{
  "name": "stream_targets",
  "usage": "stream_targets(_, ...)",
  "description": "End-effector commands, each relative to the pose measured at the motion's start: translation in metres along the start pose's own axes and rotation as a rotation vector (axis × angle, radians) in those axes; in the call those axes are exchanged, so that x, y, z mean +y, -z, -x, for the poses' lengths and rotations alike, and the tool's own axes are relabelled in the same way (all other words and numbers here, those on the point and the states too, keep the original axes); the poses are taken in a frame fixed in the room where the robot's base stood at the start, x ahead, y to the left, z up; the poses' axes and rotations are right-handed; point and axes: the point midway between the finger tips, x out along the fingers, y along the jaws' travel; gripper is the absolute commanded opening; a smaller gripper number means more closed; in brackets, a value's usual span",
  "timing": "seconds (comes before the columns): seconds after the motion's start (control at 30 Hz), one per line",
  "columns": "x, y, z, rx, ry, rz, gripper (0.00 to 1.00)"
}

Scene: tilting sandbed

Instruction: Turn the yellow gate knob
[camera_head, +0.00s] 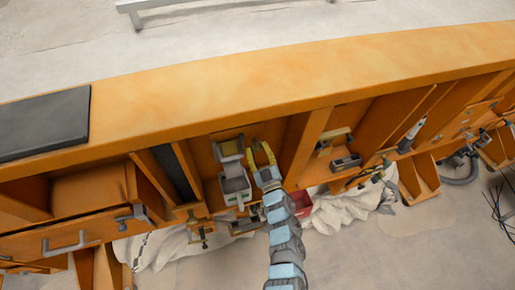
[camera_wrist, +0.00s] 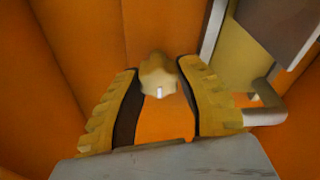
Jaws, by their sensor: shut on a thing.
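The yellow knob (camera_wrist: 157,72) shows in the middle of the wrist view, with a small white mark on its front. My gripper (camera_wrist: 160,84) is shut on the knob, with one yellow ribbed finger on its left and the other on its right. In the head view my gripper (camera_head: 261,153) reaches into an orange compartment under the bench top, just right of a grey device. The knob cannot be made out there.
The grey device (camera_head: 234,182) stands close to the left of my gripper. A pale bent handle (camera_wrist: 264,116) lies close by the right finger in the wrist view. Orange panels (camera_head: 306,146) flank the compartment. A red box (camera_head: 301,203) is below.

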Motion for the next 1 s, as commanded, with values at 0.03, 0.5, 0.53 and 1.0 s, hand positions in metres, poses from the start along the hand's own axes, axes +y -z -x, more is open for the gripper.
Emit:
stream_targets(0.03,-0.001,-0.002,0.001,-0.004,0.001,0.000,0.01)
stream_targets(0.5,0.000,-0.001,0.000,-0.002,0.000,0.002,0.66)
stream_targets(0.53,0.000,-0.001,0.001,-0.001,0.000,0.002,0.66)
stream_targets(1.0,0.000,-0.002,0.040,-0.004,0.000,0.002,0.66)
